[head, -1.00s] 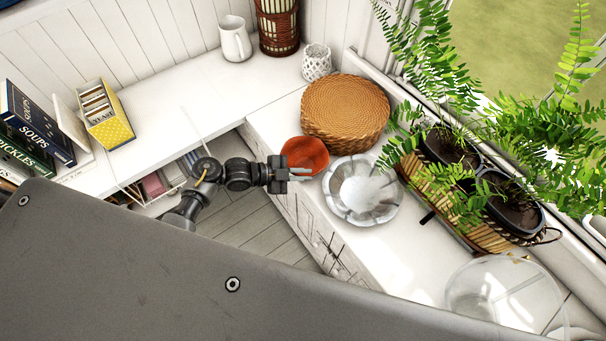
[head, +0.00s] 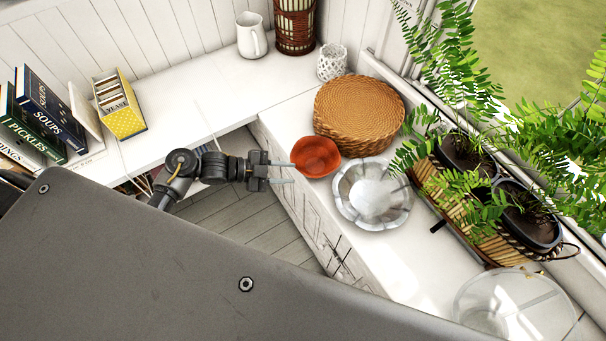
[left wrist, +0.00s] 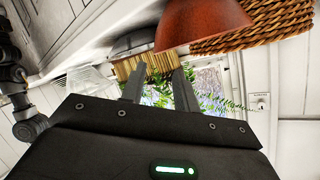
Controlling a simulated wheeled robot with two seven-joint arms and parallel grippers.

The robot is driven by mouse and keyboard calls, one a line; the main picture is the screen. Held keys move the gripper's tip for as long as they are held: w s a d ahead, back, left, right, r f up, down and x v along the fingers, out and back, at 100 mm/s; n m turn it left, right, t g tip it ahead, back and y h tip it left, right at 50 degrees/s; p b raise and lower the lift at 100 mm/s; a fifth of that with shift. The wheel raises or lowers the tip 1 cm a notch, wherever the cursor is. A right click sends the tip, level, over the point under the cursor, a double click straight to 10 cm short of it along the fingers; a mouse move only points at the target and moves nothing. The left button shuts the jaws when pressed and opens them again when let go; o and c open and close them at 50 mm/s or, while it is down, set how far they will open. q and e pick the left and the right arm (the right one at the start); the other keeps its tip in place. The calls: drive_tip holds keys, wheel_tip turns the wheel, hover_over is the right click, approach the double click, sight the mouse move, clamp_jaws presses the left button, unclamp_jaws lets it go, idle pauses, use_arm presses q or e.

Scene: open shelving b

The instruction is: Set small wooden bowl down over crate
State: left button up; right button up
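The small reddish-orange wooden bowl (head: 316,157) sits upright at the left edge of the white counter, between a round wicker basket (head: 358,120) and a scalloped silver dish (head: 374,195). The bowl also shows large at the top of the left wrist view (left wrist: 205,22). My left gripper (head: 284,173) is open and empty, just left of the bowl, its fingers apart from it. The fingers also show spread in the left wrist view (left wrist: 158,88). I cannot tell which thing is the crate. My right gripper is not in view.
A planter with ferns (head: 470,222) stands along the window side. A clear glass bowl (head: 515,305) is at the lower right. A white pitcher (head: 251,37) and a white lattice cup (head: 332,62) stand at the back. Counter between dish and glass bowl is clear.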

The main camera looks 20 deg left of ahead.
use_arm(q)
drive_tip(key=shift+v, duration=1.85)
